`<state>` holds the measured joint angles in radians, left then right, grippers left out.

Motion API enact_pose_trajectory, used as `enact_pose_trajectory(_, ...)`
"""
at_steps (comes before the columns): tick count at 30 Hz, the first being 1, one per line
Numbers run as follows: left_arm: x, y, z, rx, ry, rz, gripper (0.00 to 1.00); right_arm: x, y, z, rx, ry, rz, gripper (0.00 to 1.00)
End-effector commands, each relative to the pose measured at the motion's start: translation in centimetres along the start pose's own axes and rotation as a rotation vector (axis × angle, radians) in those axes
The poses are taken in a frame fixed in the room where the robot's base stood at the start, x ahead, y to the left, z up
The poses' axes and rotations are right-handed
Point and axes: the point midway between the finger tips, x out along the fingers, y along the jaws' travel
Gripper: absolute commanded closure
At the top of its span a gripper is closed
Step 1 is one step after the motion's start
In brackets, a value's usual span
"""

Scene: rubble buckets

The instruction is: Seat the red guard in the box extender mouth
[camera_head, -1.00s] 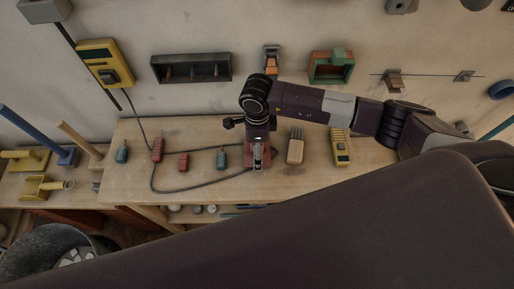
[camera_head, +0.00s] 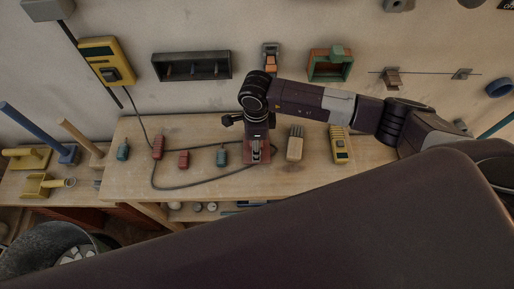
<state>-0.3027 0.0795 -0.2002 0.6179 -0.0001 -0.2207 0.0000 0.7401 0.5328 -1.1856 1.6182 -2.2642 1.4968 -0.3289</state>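A red piece (camera_head: 265,157), which looks like the red guard, lies on the wooden bench directly under my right gripper (camera_head: 256,153). The gripper points down over it and hides its middle. I cannot tell whether the fingers touch it or are closed on it. A rust-red box with a green inner frame (camera_head: 315,70) is mounted on the wall, up and to the right of the gripper. It may be the box extender, its mouth facing out, with a green block at its top. My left gripper is not in view.
A dark wall box (camera_head: 165,76) and an orange-fronted switch (camera_head: 271,62) hang on the wall. A bucket (camera_head: 40,245) stands lower left.

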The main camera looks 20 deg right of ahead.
Motion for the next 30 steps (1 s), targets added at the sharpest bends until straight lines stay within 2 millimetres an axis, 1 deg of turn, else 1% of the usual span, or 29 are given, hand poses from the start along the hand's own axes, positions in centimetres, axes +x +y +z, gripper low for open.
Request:
enact_pose_trajectory(1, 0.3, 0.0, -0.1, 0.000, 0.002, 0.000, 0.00, 1.2, 0.1, -0.8, 0.006, 0.017, 0.001, 0.79)
enact_pose_trajectory(17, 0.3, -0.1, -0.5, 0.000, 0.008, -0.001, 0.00, 1.2, 0.1, -0.8, 0.006, 0.017, 0.000, 0.82)
enact_pose_trajectory(19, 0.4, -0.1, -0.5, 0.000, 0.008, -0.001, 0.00, 1.0, 0.0, -0.8, 0.006, 0.017, 0.000, 0.85)
enact_pose_trajectory(20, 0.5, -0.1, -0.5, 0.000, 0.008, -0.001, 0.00, 0.8, 0.0, -0.8, 0.006, 0.016, 0.000, 0.92)
enact_pose_trajectory(21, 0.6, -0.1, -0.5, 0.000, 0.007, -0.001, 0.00, 0.6, 0.0, -0.8, 0.007, 0.016, 0.000, 0.99)
enact_pose_trajectory(22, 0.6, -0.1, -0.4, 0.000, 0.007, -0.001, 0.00, 0.3, 0.0, -0.8, 0.007, 0.017, -0.001, 1.00)
enact_pose_trajectory(26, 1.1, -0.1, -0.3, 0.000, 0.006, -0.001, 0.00, -1.5, 0.0, -0.7, 0.006, 0.016, -0.001, 1.00)
enact_pose_trajectory(29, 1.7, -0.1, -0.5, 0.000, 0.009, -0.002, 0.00, -3.8, -0.2, -0.5, 0.005, 0.010, -0.004, 1.00)
enact_pose_trajectory(30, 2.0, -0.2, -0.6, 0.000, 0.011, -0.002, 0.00, -5.0, -0.2, -0.4, 0.003, 0.009, -0.005, 1.00)
